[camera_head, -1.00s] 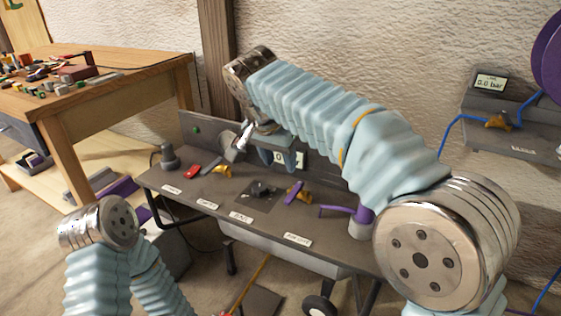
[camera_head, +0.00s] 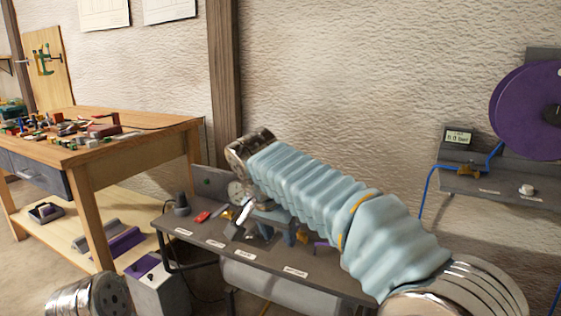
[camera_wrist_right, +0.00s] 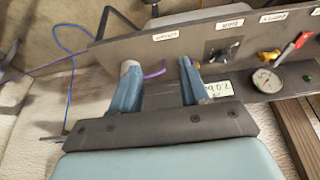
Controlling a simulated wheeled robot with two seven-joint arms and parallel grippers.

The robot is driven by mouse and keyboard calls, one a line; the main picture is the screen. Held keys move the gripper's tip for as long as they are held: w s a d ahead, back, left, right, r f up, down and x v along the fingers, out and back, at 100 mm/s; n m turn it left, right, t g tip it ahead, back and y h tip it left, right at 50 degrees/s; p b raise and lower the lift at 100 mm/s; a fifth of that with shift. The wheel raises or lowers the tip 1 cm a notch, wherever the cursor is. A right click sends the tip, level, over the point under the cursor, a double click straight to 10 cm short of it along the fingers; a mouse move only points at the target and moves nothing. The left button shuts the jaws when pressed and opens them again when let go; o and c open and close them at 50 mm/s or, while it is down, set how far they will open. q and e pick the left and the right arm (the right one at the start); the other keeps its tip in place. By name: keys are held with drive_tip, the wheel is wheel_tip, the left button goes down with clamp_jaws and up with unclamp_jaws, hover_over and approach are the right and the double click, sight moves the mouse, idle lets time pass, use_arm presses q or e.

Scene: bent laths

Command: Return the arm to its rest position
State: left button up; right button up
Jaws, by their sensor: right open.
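My right arm reaches in from the lower right in the head view, its pale blue sleeve bent over the grey bench (camera_head: 205,250). My right gripper (camera_head: 275,232) is in front of the bench panel and partly hidden by the wrist. Part of the bench panel shows behind the fingers. Only a metal joint of my left arm shows at the lower left of the head view; its gripper is outside the picture.
The bench carries a red-handled part (camera_head: 202,217), a dial gauge (camera_wrist_right: 266,80), a black knob (camera_wrist_right: 222,52) and labels. A wooden table (camera_head: 140,150) with small parts stands at left. A wall shelf (camera_head: 485,188) with a purple reel (camera_head: 525,112) is at right.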

drive_tip(key=d+f+n+g+y, duration=0.2)
drive_tip(key=f, duration=1.4)
drive_tip(key=d+f+n+g+y, duration=0.1)
drive_tip(key=d+f+n, duration=0.15)
drive_tip(key=f, duration=1.35)
drive_tip(key=s+d+f+y, duration=0.25)
drive_tip(key=s+f, duration=0.55)
drive_tip(key=f, duration=0.4)
drive_tip(key=s+d+f, duration=0.2)
drive_tip(key=s+f, duration=0.1)
drive_tip(key=s, duration=0.4)
drive_tip(key=s+d+f, duration=0.2)
drive_tip(key=s+f, duration=0.2)
drive_tip(key=s, duration=0.4)
drive_tip(key=shift+m+y, duration=0.35)
drive_tip(key=shift+s+d, duration=0.1)
